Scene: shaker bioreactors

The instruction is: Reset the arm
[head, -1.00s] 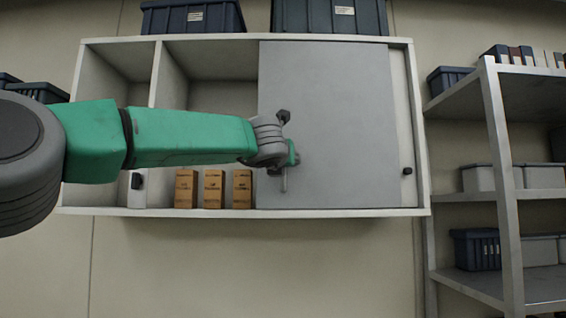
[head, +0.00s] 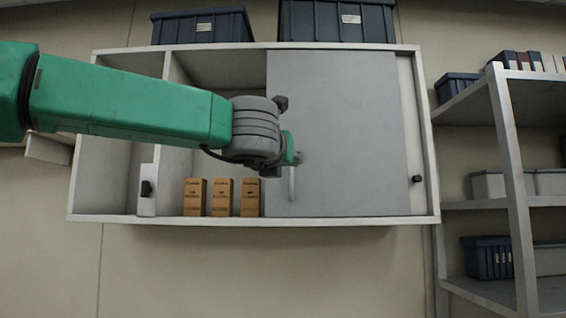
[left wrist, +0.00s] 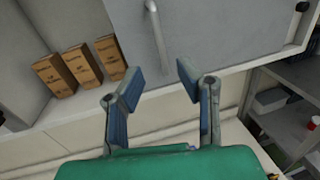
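My left arm comes in from the left across the front of the wall cabinet (head: 250,48). My left gripper (head: 290,150) is in front of the grey cabinet door (head: 345,120), near its vertical handle (head: 292,187); the wrist hides most of it in the head view. In the left wrist view, the left gripper (left wrist: 158,82) has its two blue-padded fingers spread, with nothing between them. The door handle (left wrist: 157,35) stands beyond the fingertips, apart from them. The door covers the cabinet's right part; the left part is open. My right gripper is not in view.
Three brown boxes (head: 221,197) stand on the cabinet floor left of the door; they also show in the left wrist view (left wrist: 83,68). Dark bins (head: 335,20) sit on the cabinet top. A metal shelf rack (head: 515,180) stands at the right. The wall below the cabinet is clear.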

